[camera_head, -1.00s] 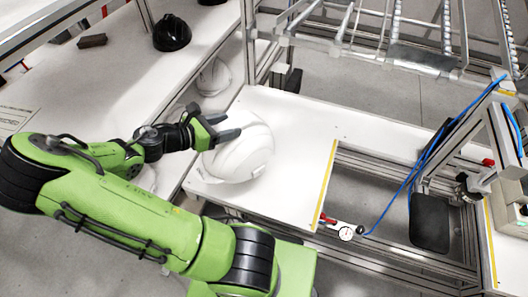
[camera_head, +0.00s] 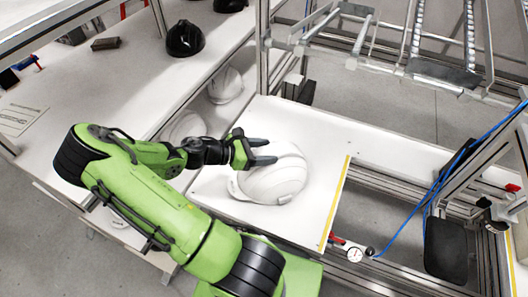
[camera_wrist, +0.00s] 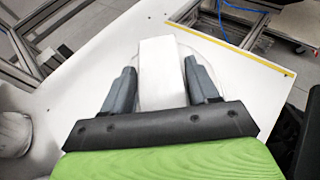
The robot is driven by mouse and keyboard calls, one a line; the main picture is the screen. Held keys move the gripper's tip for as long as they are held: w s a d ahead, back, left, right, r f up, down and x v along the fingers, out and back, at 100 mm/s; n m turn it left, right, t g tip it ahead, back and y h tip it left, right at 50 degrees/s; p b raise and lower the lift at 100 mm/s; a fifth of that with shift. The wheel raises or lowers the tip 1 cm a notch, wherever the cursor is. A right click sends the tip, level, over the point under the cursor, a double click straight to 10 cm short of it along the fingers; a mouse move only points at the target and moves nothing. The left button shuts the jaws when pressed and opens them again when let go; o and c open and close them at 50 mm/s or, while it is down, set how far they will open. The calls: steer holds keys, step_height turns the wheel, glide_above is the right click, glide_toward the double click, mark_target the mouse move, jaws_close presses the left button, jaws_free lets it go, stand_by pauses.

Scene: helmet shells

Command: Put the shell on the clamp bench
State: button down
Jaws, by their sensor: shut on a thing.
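The white helmet shell (camera_head: 275,182) is over the left part of a white bench top (camera_head: 385,150) with a yellow strip along its right edge. A red-handled clamp and a dial gauge (camera_head: 354,254) sit just past that strip. My gripper (camera_head: 264,151) reaches in from the left, shut on the shell's upper part. In the wrist view my gripper (camera_wrist: 162,85) has one finger on each side of the pale raised ridge of the shell (camera_wrist: 162,72). I cannot tell whether the shell touches the bench top; its underside is hidden.
Other white shells (camera_head: 226,86) are on a lower shelf to the left. A dark shell (camera_head: 185,39) stands on the long white table (camera_head: 90,110). A metal frame (camera_head: 340,22) rises behind the bench. A blue hose (camera_head: 468,150) runs at the right.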

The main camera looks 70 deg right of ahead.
steer(key=shift+c, duration=1.4)
jaws_free()
